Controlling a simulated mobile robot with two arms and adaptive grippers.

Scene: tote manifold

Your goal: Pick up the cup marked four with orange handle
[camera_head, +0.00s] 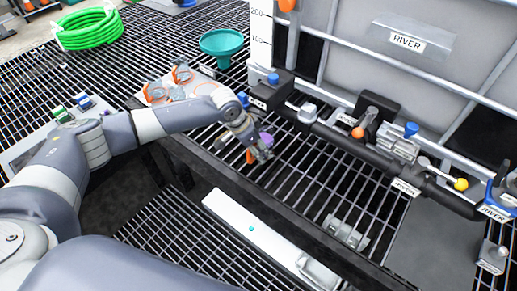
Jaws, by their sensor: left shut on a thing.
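My left gripper (260,152) reaches in from the left over the dark grating, in front of the black pipe manifold. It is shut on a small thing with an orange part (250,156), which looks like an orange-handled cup. Most of it is hidden by the fingers, and no marking is readable. A purple round piece (266,138) shows beside the fingers; I cannot tell what it belongs to. Clear cups with orange handles, one at the front left (154,92) and one further back (181,73), stand on a pale board (203,85) behind my left forearm. Their numbers are not readable. My right gripper is not in view.
The manifold (340,140) with coloured valve knobs runs along the large white tote (450,75) on the right. A teal funnel (222,45) and a coiled green hose (88,28) lie at the back. A white bar (250,230) crosses the lower grating.

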